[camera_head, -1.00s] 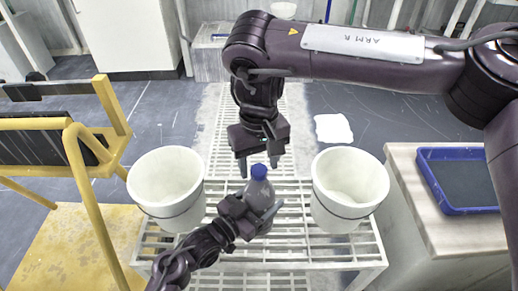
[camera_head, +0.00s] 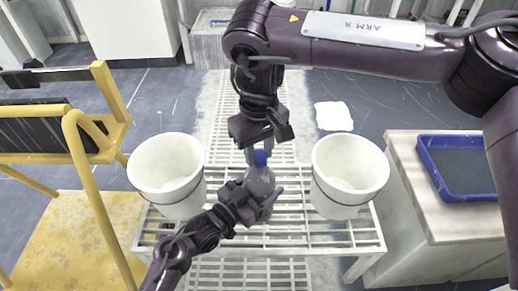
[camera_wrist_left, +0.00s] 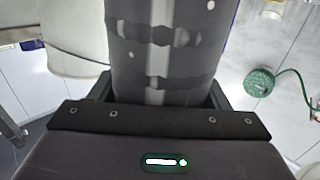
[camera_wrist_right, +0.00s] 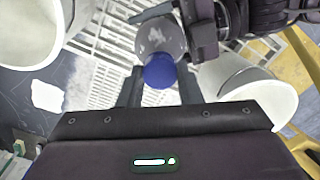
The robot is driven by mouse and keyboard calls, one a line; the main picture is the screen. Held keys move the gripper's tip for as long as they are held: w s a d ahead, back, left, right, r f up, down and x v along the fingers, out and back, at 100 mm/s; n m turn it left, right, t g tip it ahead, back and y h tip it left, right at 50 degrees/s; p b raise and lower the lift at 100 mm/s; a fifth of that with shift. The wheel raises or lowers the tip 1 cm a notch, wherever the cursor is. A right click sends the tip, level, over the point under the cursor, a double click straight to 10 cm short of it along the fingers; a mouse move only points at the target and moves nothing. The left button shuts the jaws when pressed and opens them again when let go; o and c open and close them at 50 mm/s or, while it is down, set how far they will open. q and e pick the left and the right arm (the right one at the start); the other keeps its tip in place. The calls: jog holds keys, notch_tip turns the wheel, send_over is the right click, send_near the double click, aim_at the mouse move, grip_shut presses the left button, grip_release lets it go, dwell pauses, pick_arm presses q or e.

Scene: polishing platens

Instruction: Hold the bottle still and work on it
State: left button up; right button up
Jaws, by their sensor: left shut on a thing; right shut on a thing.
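The bottle (camera_head: 261,182) is clear grey with a blue cap (camera_head: 260,158) and is upright above the white slatted rack, between two buckets. My left gripper (camera_head: 262,198) is shut around its body. In the left wrist view the bottle body (camera_wrist_left: 158,50) fills the space between the fingers. My right gripper (camera_head: 262,156) points down over the bottle, shut on the blue cap. In the right wrist view the cap (camera_wrist_right: 159,72) sits between the fingertips, with the bottle shoulder (camera_wrist_right: 160,38) beyond it. The bottle's base is hidden by my left gripper.
A white bucket (camera_head: 165,185) stands left of the bottle and another (camera_head: 345,190) stands right, on the slatted rack (camera_head: 300,226). A pale counter (camera_head: 425,215) with a blue tray (camera_head: 470,193) is at right. A yellow frame (camera_head: 75,190) stands at left.

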jog(key=n, duration=0.6)
jog(key=shift+n, duration=0.3)
jog(key=n, duration=1.2)
jog(key=shift+r+n, duration=0.1)
jog(key=shift+n, duration=0.3)
jog(key=n, duration=1.2)
jog(key=shift+n, duration=0.4)
jog(key=n, duration=1.2)
jog(key=shift+n, duration=0.4)
jog(key=n, duration=0.3)
jog(key=shift+r+n, duration=0.1)
jog(key=shift+n, duration=0.3)
jog(key=n, duration=0.3)
jog(key=shift+n, duration=0.3)
jog(key=shift+r, duration=0.1)
jog(key=shift+r, duration=1)
